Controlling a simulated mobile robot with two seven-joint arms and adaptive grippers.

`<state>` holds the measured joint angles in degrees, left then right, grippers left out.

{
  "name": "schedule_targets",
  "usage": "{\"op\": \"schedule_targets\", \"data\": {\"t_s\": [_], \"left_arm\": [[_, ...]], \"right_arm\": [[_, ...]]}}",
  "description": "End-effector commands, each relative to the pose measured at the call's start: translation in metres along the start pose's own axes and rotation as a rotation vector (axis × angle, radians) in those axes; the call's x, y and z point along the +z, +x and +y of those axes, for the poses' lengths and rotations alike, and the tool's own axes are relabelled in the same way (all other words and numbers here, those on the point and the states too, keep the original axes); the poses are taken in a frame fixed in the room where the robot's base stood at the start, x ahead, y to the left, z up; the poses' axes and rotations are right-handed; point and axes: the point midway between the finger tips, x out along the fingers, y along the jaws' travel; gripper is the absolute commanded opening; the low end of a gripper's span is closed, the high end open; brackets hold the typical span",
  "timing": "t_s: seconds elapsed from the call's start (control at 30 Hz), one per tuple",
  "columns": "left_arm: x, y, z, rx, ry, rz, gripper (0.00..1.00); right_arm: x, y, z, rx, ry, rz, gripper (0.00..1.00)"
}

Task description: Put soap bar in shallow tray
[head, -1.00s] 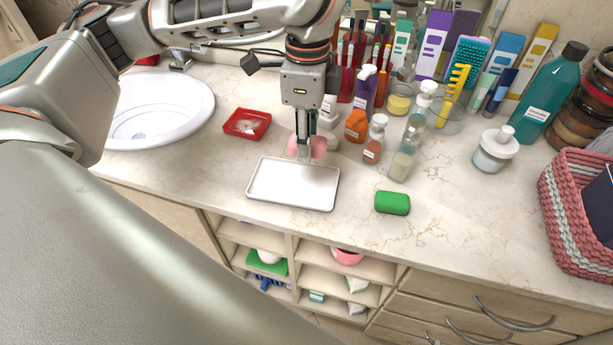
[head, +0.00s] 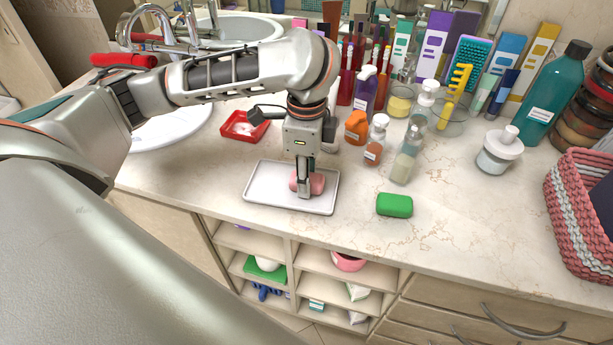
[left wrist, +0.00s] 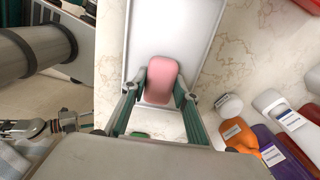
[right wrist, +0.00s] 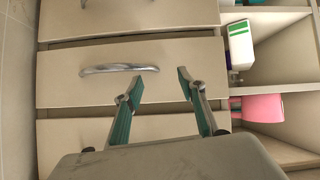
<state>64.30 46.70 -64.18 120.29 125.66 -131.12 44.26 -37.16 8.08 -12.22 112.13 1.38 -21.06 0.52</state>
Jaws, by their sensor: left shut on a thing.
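The pink soap bar (head: 316,183) is in my left gripper (head: 304,194), which is shut on it over the right half of the white shallow tray (head: 262,190). In the left wrist view the soap bar (left wrist: 161,80) sits between the two fingers of the left gripper (left wrist: 160,92), with the tray (left wrist: 150,35) behind it. The soap is at or just above the tray floor; I cannot tell whether it touches. My right gripper (right wrist: 155,85) is open and empty in front of the drawers, and shows only in the right wrist view.
A green bar (head: 394,205) lies right of the tray. A red dish (head: 240,127) stands behind it to the left. Several bottles, an orange one (head: 356,128) among them, stand behind to the right. A woven basket (head: 580,215) is far right. The front right counter is clear.

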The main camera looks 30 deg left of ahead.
Motion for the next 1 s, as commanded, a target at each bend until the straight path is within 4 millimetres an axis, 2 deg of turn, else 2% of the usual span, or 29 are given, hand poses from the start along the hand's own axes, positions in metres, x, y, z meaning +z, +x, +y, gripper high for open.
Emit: {"op": "schedule_targets", "data": {"t_s": [0.13, 0.17, 0.2, 0.23, 0.67, 1.0], "left_arm": [[0.000, 0.001, 0.000, 0.002, -0.001, 0.000, 0.07], [0.000, 0.002, 0.000, 0.001, -0.001, 0.000, 0.32], [0.000, 0.002, 0.000, 0.000, -0.001, 0.000, 0.42], [0.000, 0.002, 0.000, 0.000, -0.001, 0.000, 0.46], [0.000, -0.002, 0.000, -0.001, 0.001, 0.000, 0.46], [0.000, -0.058, -0.001, -0.005, -0.001, 0.000, 0.46]], "right_arm": [[-0.003, -0.001, 0.000, 0.001, 0.001, 0.001, 0.40], [-0.003, -0.001, 0.000, 0.001, 0.001, 0.001, 0.40], [-0.003, -0.001, 0.000, 0.001, 0.002, 0.002, 0.40], [-0.003, -0.001, 0.001, 0.001, 0.002, 0.003, 0.40], [-0.005, -0.001, 0.001, 0.003, 0.002, 0.008, 0.40], [-0.021, -0.011, 0.003, 0.002, 0.002, 0.009, 0.40]]}}
